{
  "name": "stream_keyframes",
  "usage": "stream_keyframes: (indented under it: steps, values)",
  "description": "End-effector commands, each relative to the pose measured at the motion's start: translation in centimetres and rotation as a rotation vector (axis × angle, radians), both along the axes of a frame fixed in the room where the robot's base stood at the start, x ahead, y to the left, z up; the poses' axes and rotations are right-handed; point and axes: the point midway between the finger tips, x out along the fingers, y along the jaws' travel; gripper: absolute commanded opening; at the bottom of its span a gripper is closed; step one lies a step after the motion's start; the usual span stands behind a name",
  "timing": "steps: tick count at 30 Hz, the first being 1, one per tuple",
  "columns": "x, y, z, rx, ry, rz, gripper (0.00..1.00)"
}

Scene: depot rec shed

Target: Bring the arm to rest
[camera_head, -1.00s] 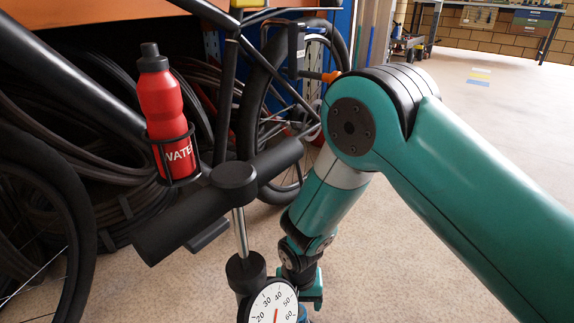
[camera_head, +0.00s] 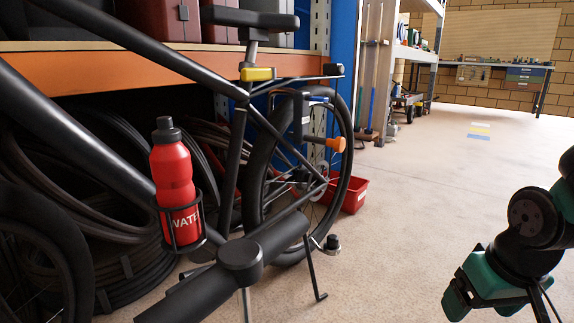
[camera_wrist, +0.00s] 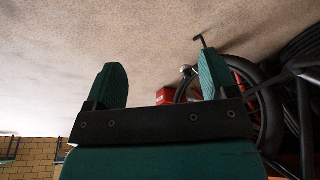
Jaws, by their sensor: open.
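My gripper (camera_wrist: 163,78) shows in the wrist view with its two green fingers wide apart and nothing between them. Only floor and more distant things show beyond the fingertips. In the head view my teal and black arm is folded at the lower right edge, partly cut off by the frame. It is apart from the bicycle. I cannot tell in the head view which part of it is the fingers.
A black bicycle (camera_head: 262,110) with a red water bottle (camera_head: 175,180) stands at left, beside a pump with a black handle (camera_head: 240,255). A red bin (camera_head: 355,195) sits behind the wheel. A workbench (camera_head: 500,66) stands far back. The floor at centre right is clear.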

Motion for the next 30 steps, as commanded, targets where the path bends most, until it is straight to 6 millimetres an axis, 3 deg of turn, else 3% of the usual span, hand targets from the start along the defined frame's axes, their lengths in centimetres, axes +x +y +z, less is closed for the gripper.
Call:
stream_keyframes:
  steps: [1, 8, 18, 21, 30]
  values:
    - [-0.2, 1.1, 3.3, 0.018, 0.002, 0.032, 0.79]
    - [-2.3, 5.8, 11.7, 0.112, 0.025, 0.193, 0.79]
    - [-8.5, 12.3, 26.6, 0.233, 0.081, 0.525, 0.79]
    - [-10.7, 13.6, 30.9, 0.255, 0.099, 0.632, 0.79]
    - [-10.3, 13.4, 40.1, 0.253, 0.102, 0.612, 0.79]
